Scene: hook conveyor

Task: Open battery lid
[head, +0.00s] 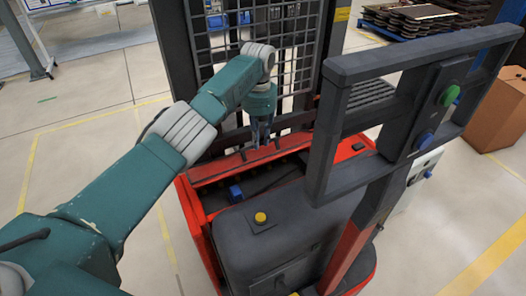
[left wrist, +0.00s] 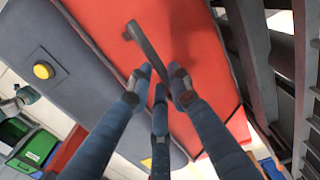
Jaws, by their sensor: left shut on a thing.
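The red battery lid (head: 232,165) is on the forklift, between the grey cover and the mast. It appears raised at an angle, with a dark opening in front of it in the head view. The lid's red face (left wrist: 205,65) fills the middle of the left wrist view, with a dark bar handle (left wrist: 148,46) on it. My left gripper (head: 261,140) reaches down to the lid; its fingers (left wrist: 160,82) are shut on the lower end of the handle. The fingers partly hide the grip. My right gripper is not seen.
The grey cover with a yellow button (head: 260,218) stands in front of the lid. A blue part (head: 236,193) shows inside the opening. The mast grille (head: 290,40) rises close behind, and a dark frame (head: 325,130) with green and blue buttons stands to the right.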

